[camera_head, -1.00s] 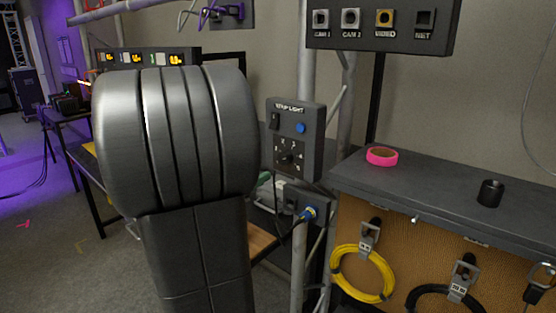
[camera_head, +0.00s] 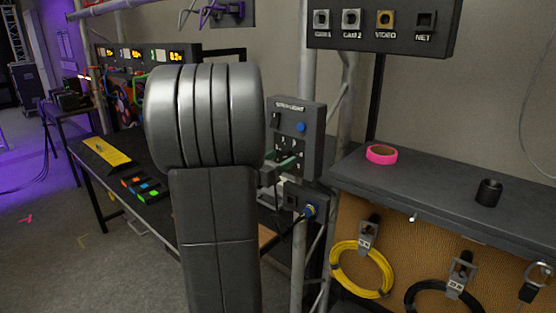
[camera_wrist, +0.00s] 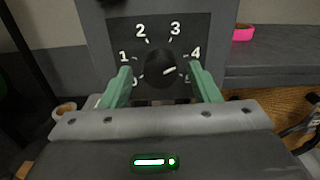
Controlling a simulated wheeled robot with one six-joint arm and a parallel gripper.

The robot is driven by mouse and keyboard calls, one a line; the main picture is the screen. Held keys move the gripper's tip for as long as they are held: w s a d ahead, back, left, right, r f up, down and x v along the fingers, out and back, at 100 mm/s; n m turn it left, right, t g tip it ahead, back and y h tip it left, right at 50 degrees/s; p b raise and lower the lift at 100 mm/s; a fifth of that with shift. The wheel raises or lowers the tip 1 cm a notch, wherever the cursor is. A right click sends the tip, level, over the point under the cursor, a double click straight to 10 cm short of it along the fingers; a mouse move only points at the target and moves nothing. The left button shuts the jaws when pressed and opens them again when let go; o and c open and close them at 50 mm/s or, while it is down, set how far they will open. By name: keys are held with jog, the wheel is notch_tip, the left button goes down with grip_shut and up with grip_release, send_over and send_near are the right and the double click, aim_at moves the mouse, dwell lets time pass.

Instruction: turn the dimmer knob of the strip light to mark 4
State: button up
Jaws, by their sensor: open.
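The strip light box (camera_head: 311,140) is a dark box on a truss post, with a blue button (camera_head: 300,127) above its dial. In the wrist view the black dimmer knob (camera_wrist: 158,66) sits on a dark dial plate (camera_wrist: 190,30) marked 0 to 5. Its short white pointer slants right and slightly up, towards the 4 side. My gripper (camera_wrist: 161,76) is open, one green finger left of the knob and one right, with visible gaps. In the head view green fingers show in front of the dial; my arm hides much of the gripper.
A shelf (camera_head: 432,190) at the right holds pink tape (camera_head: 381,154) and a black cylinder (camera_head: 489,192). A connector panel (camera_head: 385,25) hangs above. A blue plug (camera_head: 309,210) sits in a box below the strip light box. A table (camera_head: 160,160) stands at the left.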

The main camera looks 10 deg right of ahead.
jog(key=shift+c, duration=0.5)
jog(key=c, duration=0.9)
jog(key=shift+f, duration=0.1)
jog(key=shift+f+m+b, duration=0.1)
jog(key=shift+m+b, duration=0.2)
jog(key=shift+b, duration=0.7)
jog(key=shift+m+b, duration=0.3)
jog(key=shift+b, duration=0.3)
jog(key=shift+m+b, duration=0.3)
jog(key=shift+b, duration=0.5)
jog(key=shift+r, duration=0.2)
